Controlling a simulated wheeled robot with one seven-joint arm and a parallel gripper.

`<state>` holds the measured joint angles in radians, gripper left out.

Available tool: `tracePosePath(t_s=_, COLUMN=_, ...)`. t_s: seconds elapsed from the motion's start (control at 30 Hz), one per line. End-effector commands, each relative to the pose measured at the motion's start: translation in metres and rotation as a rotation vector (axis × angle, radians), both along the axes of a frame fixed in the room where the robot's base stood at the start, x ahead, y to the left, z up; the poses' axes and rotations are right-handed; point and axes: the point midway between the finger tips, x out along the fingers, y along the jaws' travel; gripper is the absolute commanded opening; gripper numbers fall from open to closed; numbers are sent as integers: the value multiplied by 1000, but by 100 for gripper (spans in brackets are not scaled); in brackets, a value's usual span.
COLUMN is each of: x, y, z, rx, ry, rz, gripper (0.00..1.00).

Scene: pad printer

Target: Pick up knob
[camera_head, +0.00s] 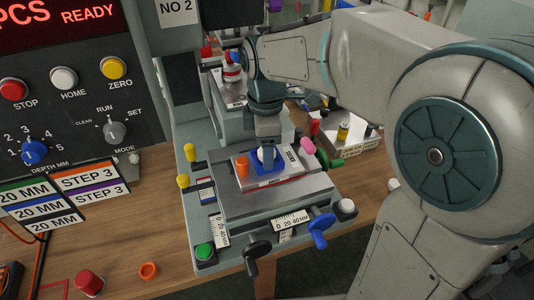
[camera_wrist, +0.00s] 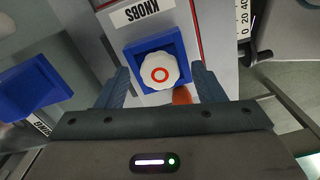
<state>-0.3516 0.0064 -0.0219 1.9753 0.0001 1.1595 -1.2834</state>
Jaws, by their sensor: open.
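The knob (camera_wrist: 151,75) is white with a scalloped edge and a red ring on top. It sits in a square blue holder (camera_wrist: 183,47) on a plate with a label reading KNOBS. In the wrist view my gripper (camera_wrist: 160,70) is open, with one finger on each side of the holder and the knob between them. I cannot tell how far the fingertips are above the plate. In the head view my gripper (camera_head: 267,150) points down over the blue holder (camera_head: 255,165) and hides part of the knob.
An orange piece (camera_wrist: 183,95) lies close by the holder, near the right finger. Another blue holder (camera_wrist: 30,88) shows at left in the wrist view. Blue (camera_head: 320,228) and black (camera_head: 257,249) hand cranks stick out at the stage's front. A control panel (camera_head: 75,80) stands at left.

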Motion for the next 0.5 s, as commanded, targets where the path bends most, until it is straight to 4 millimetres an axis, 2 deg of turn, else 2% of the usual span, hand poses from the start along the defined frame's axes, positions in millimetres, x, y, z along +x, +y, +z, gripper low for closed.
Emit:
tracePosePath(t_s=0.07, x=0, y=0, z=0, rx=0, ry=0, rz=0, gripper=59)
tracePosePath(t_s=0.2, x=0, y=0, z=0, rx=0, ry=0, rz=0, gripper=20)
tracePosePath(t_s=0.23, x=0, y=0, z=0, rx=0, ry=0, rz=0, gripper=15)
tracePosePath(t_s=0.5, x=0, y=0, z=1, rx=0, ry=0, rz=0, gripper=14)
